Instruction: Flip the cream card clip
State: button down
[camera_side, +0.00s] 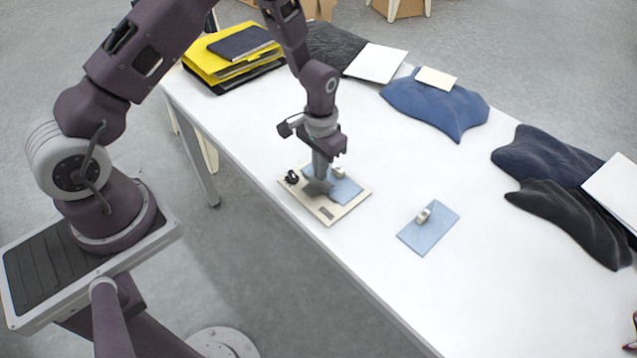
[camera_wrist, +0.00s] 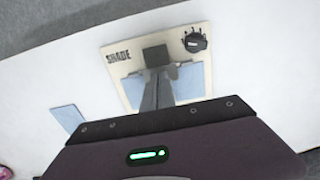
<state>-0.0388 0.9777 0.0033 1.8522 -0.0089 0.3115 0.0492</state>
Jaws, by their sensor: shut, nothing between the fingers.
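A cream board (camera_side: 345,212) lies flat near the table's left edge, with a blue card (camera_side: 346,190) on it. In the wrist view the board (camera_wrist: 118,62) bears the word SHADE and a black dial (camera_wrist: 195,42). A small pale clip (camera_side: 339,171) shows beside my fingers at the board's back. A second pale clip (camera_side: 423,215) sits on a separate blue card (camera_side: 427,236) to the right. I cannot tell which is the cream card clip. My gripper (camera_side: 320,177) is shut and empty, pointing down over the board. It covers the board's middle in the wrist view (camera_wrist: 155,62).
A yellow folder (camera_side: 203,60), dark cloth, a blue cloth (camera_side: 435,105) and pale cards stand along the far side. Dark folded cloths (camera_side: 570,222) lie at the right.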

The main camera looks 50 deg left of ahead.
jog(key=shift+f, duration=0.95)
dwell(0.3)
jog(key=shift+r, duration=3.5)
notch_tip(320, 180, up, 7)
send_over(320, 184)
jog(key=s+r+t, duration=0.2)
jog(key=s+r, duration=0.3)
jog(key=r, duration=0.6)
jog(key=s+r+t, duration=0.1)
jog(key=s+r, duration=0.2)
jog(key=s, duration=0.3)
jog(key=s+d+r+t, duration=0.1)
jog(key=s+r, duration=0.2)
jog(key=s, duration=0.4)
jog(key=s+r+t, duration=0.1)
jog(key=s+r, duration=0.3)
jog(key=s, duration=0.2)
jog(key=shift+s+d+t, duration=0.2)
jog(key=shift+s+t, duration=0.1)
jog(key=shift+s, duration=0.05)
